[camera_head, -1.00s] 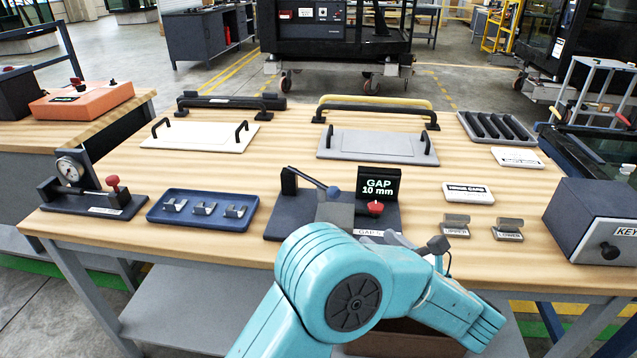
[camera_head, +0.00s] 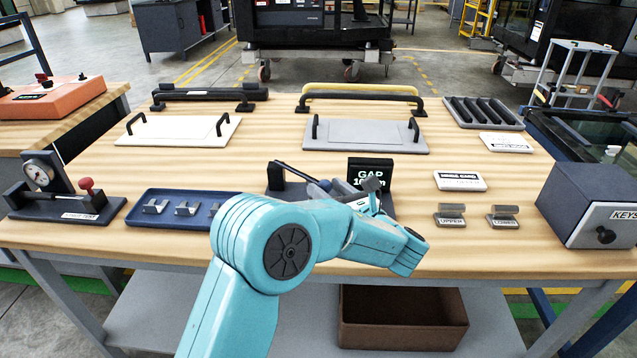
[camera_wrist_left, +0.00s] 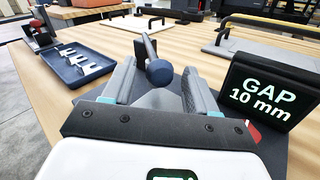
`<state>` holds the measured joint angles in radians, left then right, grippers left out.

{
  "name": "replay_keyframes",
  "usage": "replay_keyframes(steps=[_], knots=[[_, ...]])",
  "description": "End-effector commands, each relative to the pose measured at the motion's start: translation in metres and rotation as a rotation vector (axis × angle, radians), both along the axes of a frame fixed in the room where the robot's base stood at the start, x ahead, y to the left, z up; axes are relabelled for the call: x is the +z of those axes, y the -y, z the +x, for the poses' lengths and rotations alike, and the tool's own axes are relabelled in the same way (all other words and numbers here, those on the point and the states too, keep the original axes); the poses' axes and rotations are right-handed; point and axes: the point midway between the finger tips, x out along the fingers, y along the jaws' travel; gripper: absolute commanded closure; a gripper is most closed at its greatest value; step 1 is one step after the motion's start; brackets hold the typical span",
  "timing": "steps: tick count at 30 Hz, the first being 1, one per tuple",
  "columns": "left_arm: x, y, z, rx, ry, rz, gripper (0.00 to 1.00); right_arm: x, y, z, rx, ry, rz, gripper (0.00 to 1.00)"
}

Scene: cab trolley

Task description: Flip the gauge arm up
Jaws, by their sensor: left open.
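The gauge arm (camera_wrist_left: 151,46) is a dark bar with a blue ball knob (camera_wrist_left: 160,72) at its end. In the head view the gauge arm (camera_head: 293,171) slopes down from its black post (camera_head: 275,176) toward my left gripper (camera_head: 322,187). In the left wrist view my left gripper (camera_wrist_left: 159,80) is open, with one grey finger on each side of the knob. I cannot tell whether either finger touches it. In the head view my left arm hides much of the gauge base. My right gripper is not in view.
A black display reading GAP 10 mm (camera_head: 371,171) stands right of the gauge. A blue tray (camera_head: 150,195) with metal clips lies to the left. UPPER (camera_head: 450,216) and LOWER (camera_head: 503,217) metal blocks and a dark key box (camera_head: 590,200) are to the right.

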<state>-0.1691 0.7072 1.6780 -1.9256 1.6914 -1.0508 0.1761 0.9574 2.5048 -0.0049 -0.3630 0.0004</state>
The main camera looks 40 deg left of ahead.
Motion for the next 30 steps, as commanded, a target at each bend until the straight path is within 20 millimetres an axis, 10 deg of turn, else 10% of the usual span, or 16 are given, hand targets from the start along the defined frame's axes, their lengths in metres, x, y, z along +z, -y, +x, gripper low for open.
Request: replay_keyframes(steps=[17, 23, 30], knots=[[0.0, -0.038, 0.012, 0.0, 0.0, 0.0, 0.42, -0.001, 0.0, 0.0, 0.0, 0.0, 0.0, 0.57], [0.0, -0.037, 0.012, 0.0, 0.0, 0.0, 1.0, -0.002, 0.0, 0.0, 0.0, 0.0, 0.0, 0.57], [0.004, -0.037, 0.012, 0.0, -0.001, -0.01, 1.0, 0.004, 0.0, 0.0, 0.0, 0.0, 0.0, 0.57]])
